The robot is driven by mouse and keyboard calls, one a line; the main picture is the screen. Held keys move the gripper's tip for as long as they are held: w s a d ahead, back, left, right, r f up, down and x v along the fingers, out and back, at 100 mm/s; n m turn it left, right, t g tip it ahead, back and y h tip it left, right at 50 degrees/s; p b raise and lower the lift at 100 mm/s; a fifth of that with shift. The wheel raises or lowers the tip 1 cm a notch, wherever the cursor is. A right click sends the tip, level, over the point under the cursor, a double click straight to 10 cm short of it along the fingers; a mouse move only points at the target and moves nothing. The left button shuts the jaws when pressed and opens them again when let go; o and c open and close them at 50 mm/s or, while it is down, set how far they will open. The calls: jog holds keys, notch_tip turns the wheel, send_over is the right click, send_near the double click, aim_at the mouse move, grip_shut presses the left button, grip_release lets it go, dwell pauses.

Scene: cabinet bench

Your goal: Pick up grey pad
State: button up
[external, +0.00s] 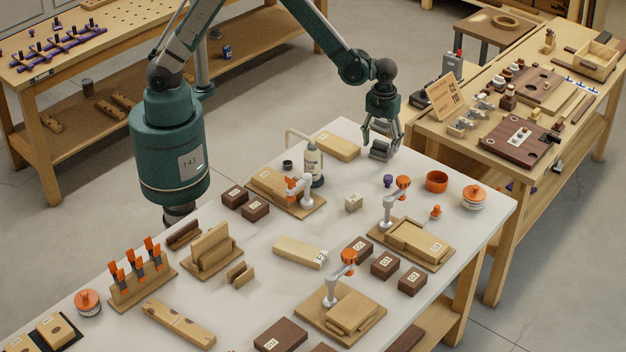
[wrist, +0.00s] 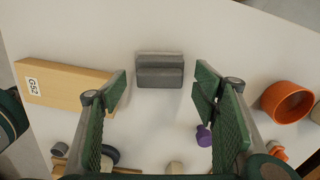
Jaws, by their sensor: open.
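The grey pad (wrist: 160,72) is a small ribbed grey block lying on the white tabletop. In the wrist view it is at the upper middle, ahead of the gap between my fingers and not enclosed by them. In the external view the grey pad (external: 381,152) lies near the table's far edge, just below my gripper (external: 381,142). In the wrist view my gripper (wrist: 163,92) is open and empty, its green finger pads wide apart on either side. The exact height of the fingers above the pad is hard to tell.
A wooden block marked G52 (wrist: 62,82) lies left of the pad. An orange ring-shaped cup (wrist: 287,101) stands to the right. A small purple piece (wrist: 204,136) is near the right finger. A pump bottle (external: 313,163) stands to the left. White tabletop around the pad is clear.

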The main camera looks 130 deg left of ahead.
jog(key=shift+f, duration=0.6)
jog(key=shift+c, duration=0.6)
jog(key=c, duration=0.9)
